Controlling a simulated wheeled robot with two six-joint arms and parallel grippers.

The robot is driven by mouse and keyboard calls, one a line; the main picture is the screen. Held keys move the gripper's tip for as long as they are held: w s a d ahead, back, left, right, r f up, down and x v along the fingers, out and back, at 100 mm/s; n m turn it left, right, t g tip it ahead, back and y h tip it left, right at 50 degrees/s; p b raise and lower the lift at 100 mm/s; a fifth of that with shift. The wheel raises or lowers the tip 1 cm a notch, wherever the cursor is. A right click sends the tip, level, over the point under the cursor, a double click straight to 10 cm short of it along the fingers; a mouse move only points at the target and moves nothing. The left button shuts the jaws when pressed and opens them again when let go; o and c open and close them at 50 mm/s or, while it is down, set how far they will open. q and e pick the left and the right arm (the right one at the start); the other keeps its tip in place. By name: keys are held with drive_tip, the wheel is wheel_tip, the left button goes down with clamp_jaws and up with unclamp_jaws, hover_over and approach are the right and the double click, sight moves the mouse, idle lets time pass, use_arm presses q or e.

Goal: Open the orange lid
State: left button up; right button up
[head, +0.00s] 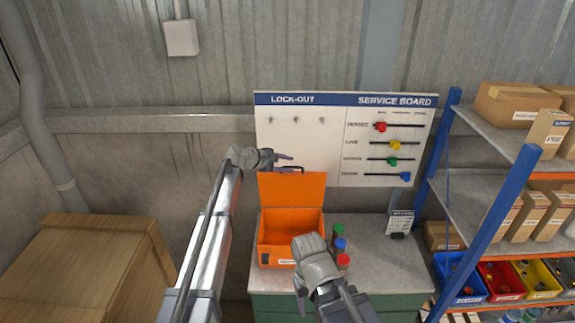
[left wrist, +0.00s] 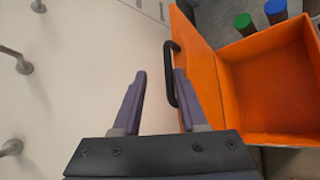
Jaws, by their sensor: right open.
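The orange lid (head: 292,192) stands raised, roughly upright, at the back of the open orange box (head: 279,254) on the bench. The lid also shows edge-on in the left wrist view (left wrist: 197,58). Its black handle (left wrist: 171,75) is at the lid's top edge. My left gripper (head: 289,163) is at that edge. In the left wrist view its fingers (left wrist: 160,90) are apart, with the handle near the right finger; I cannot tell whether they touch. My right gripper (head: 300,291) is low in front of the box's right side, open, its fingers partly hidden.
Bottles with green (head: 338,230), blue (head: 341,244) and red (head: 343,260) caps stand right of the box. The service board (head: 343,140) is close behind the lid, with hooks. A blue-framed shelf (head: 509,205) stands right, a wooden crate (head: 85,265) left. The bench's right part is mostly clear.

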use_arm(q)
drive_tip(key=s+a+r+p, duration=0.2)
drive_tip(key=s+a, duration=0.7)
drive_tip(key=a, duration=0.4)
drive_tip(key=shift+s+r, duration=0.2)
